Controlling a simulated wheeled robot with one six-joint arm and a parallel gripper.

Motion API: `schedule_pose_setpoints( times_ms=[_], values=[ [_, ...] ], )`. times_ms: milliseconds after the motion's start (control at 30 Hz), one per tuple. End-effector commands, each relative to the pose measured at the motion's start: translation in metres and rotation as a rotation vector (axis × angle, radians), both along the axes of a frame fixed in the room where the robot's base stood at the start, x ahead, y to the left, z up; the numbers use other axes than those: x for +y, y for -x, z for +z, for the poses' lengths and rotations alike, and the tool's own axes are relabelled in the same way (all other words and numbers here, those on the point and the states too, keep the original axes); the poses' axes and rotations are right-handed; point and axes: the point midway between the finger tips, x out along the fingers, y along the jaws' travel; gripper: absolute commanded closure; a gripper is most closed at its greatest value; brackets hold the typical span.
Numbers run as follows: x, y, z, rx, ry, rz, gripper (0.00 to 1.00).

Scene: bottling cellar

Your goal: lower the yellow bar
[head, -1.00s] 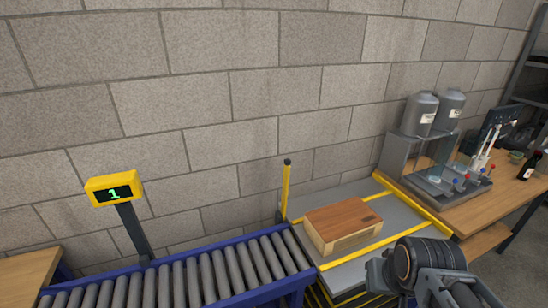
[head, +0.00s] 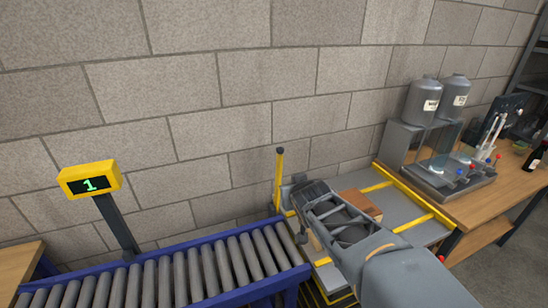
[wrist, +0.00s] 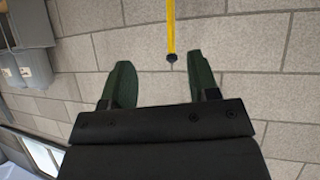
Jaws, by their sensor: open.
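The yellow bar (head: 279,178) stands upright with a black knob on top, at the far end of the lift platform beside the conveyor. In the wrist view the yellow bar (wrist: 171,26) comes down from the top edge, and its black knob lies between and just beyond the fingertips. My gripper (wrist: 160,60) is open and empty, its two dark green fingers on either side of the knob in the picture. I cannot tell the exact distance to the bar. In the head view my arm reaches over the platform towards the bar, and the fingers are hardly discernible.
A wooden box (head: 361,203) sits on the grey platform (head: 403,207) with yellow edges, partly hidden by my arm. A blue roller conveyor (head: 170,277) and a yellow display (head: 89,181) showing 1 are at left. A bench with bottling equipment (head: 436,150) stands at right. A block wall is behind.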

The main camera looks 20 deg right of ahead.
Motion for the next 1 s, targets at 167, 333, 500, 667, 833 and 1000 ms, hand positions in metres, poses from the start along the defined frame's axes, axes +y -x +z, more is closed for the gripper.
schedule_pose_setpoints(
  times_ms=[167, 333, 500, 667, 833, 1000],
  values=[
    [-0.028, -0.04, -0.003, -0.285, 0.034, 0.048, 0.45],
    [-0.035, -0.056, 0.001, -0.468, 0.019, 0.147, 0.45],
    [-0.036, -0.061, 0.003, -0.56, -0.006, 0.213, 0.45],
    [-0.036, -0.074, 0.004, -0.587, -0.016, 0.237, 0.45],
    [-0.036, -0.104, 0.005, -0.588, -0.018, 0.238, 0.45],
    [-0.036, -0.138, 0.005, -0.586, -0.016, 0.237, 0.45]
  ],
)
